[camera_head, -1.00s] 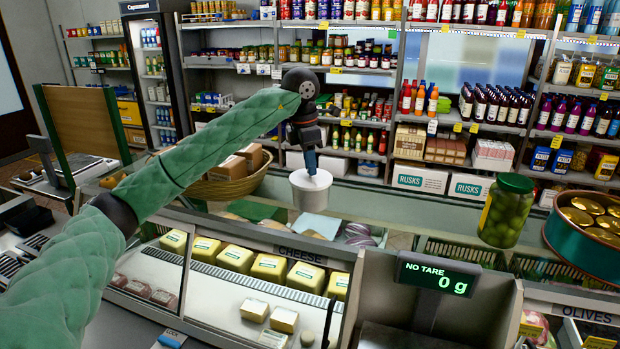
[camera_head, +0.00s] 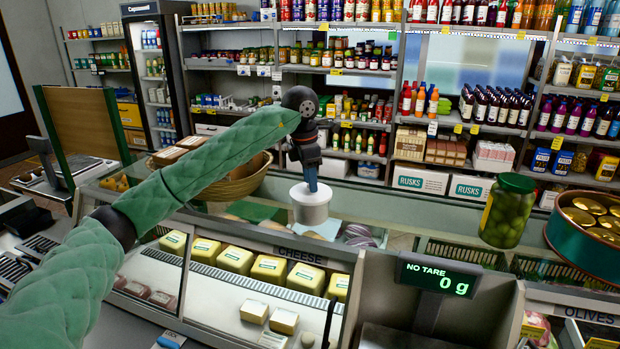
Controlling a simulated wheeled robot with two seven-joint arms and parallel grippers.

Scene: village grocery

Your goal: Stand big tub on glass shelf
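The big tub (camera_head: 311,207) is white, round and upright, in the middle of the head view. The fingertips partly hide the tub's top. The glass shelf (camera_head: 375,216) runs along the top of the cheese counter. The tub's base is at or just above this glass; I cannot tell if they touch. My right gripper is not in view.
A wicker basket (camera_head: 240,182) stands left of the tub, behind my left arm. A jar of green olives (camera_head: 507,211) and a teal round container of tins (camera_head: 582,246) stand to the right. The scale display (camera_head: 438,275) is in front at right. The glass between tub and jar looks clear.

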